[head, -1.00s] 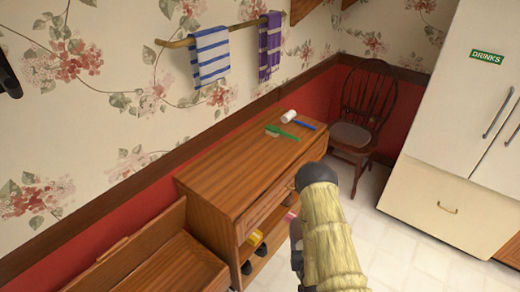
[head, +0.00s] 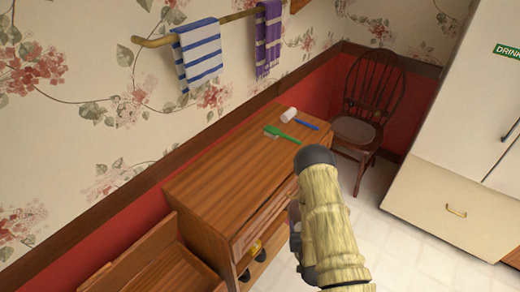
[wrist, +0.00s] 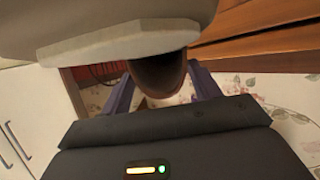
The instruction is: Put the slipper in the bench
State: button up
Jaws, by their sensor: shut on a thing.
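In the wrist view, the two bluish fingers of my gripper (wrist: 161,92) stand either side of a dark brown rounded thing, probably part of the slipper (wrist: 158,72), and are shut on it. A large beige-grey shape with a whitish edge fills the top of that view; I cannot tell if it is the same thing. In the head view my arm hides most of the gripper and its load. The wooden bench (head: 180,272) is at the lower left, cut off by the frame edge. It looks like an open box.
A wooden cabinet (head: 225,190) stands right of the bench, with a green brush (head: 281,135), a white-headed thing (head: 288,115) and a blue-handled thing (head: 306,125) on top. A yellow-and-black item (head: 254,248) sits on its lower shelf. A chair (head: 365,115) and fridge (head: 450,190) are beyond.

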jog(key=shift+s+a+r, duration=0.15)
jog(key=shift+s, duration=0.05)
